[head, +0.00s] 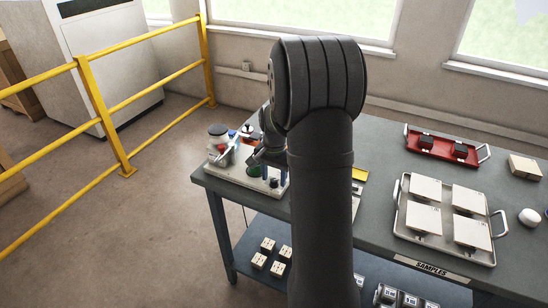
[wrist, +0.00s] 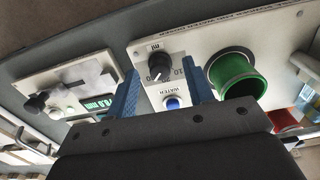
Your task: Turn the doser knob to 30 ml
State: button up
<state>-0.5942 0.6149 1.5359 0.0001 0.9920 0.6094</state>
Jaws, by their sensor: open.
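I see no clear contact between fingers and knob. A blue button (wrist: 172,102) labelled WATER also shows between the fingers. In the head view my arm hides much of the gripper, above the pale station (head: 232,172) at the table's left end.
A green cup-like part (wrist: 236,74) stands close right of the right finger. Another unit with a black knob (wrist: 36,103) and green display (wrist: 100,103) lies left. The table (head: 385,150) holds a tray of pale tiles (head: 402,228) and a red tray (head: 415,143) at right.

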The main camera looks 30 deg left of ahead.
aim_at(274, 180)
notch_tip(274, 180, up, 17)
jog(key=shift+f, duration=0.2)
dwell(0.5)
notch_tip(274, 180, down, 18)
jog(key=shift+r, duration=0.25)
dwell(0.5)
